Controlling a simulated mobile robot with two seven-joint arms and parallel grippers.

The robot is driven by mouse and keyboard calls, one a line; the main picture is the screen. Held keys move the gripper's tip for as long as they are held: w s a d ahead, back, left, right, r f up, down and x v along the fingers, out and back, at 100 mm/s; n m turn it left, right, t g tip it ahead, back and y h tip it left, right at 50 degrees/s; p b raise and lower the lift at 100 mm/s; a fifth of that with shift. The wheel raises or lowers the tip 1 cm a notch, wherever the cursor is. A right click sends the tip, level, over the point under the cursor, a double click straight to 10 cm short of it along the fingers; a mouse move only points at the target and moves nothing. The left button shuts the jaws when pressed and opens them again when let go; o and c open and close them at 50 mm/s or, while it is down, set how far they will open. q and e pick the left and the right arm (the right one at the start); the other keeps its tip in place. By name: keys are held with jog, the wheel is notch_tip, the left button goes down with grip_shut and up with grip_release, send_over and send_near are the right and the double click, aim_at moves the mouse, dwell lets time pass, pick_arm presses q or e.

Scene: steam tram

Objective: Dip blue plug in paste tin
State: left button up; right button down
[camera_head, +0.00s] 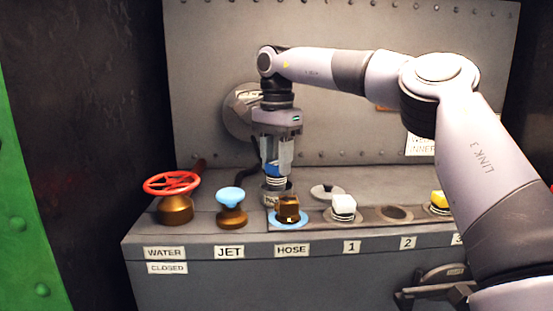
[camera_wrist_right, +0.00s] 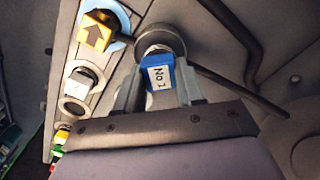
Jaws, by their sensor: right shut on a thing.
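My right gripper (camera_head: 275,160) points straight down and is shut on the blue plug (camera_head: 272,169). In the right wrist view the blue plug (camera_wrist_right: 157,73) carries a "No 1" label and sits between the two fingers of my right gripper (camera_wrist_right: 160,88). The paste tin (camera_head: 277,196) is a small round grey tin on the ledge, directly under the plug; it also shows in the right wrist view (camera_wrist_right: 176,40). The plug's pale lower end is at the tin's mouth; how deep it reaches is hidden. My left gripper is not in view.
A brass hose fitting (camera_head: 288,212) stands just in front of the tin. A blue jet knob (camera_head: 230,196) and red water wheel (camera_head: 172,184) are left. A metal wall rises behind.

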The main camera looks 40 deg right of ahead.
aim_at(276, 163)
jog(key=shift+w+r, duration=0.1)
jog(key=shift+r, duration=3.35)
